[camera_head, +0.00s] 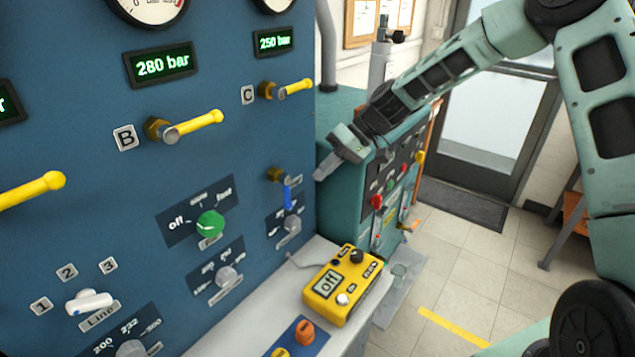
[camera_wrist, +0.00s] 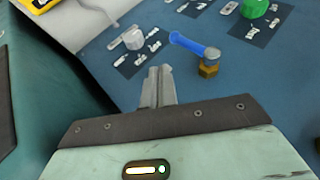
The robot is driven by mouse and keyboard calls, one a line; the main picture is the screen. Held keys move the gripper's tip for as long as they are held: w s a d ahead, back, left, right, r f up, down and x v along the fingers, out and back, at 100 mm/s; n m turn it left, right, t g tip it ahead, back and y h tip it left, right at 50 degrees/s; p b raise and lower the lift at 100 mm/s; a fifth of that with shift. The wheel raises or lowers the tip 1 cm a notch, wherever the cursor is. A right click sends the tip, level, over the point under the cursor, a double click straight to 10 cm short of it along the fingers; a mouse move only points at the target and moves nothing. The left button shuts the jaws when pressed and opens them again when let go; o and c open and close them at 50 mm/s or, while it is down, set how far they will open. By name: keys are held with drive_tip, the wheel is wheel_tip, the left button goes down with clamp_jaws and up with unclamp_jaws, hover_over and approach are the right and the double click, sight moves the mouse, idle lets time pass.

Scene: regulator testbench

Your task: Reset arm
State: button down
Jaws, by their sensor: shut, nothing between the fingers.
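My arm reaches in from the upper right in the head view. My gripper (camera_head: 328,169) is near the right edge of the blue panel (camera_head: 150,230), beside the teal cabinet. In the wrist view my gripper (camera_wrist: 155,75) has its fingers together with nothing between them. They point toward the blue panel, close to a blue-handled valve (camera_wrist: 195,47) in that picture. I cannot tell how far they are from it, but nothing is held.
Yellow valve handles (camera_head: 195,127) stick out from the panel, with a green knob (camera_head: 210,223) lower down. A yellow box reading off (camera_head: 342,288) sits on the grey ledge. The teal cabinet (camera_head: 345,215) stands behind my gripper. Tiled floor (camera_head: 455,265) is open at right.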

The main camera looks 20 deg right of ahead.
drive_tip(key=b+v, duration=0.1)
drive_tip(key=v, duration=0.5)
drive_tip(key=shift+d+r, duration=0.25)
drive_tip(key=shift+r, duration=0.1)
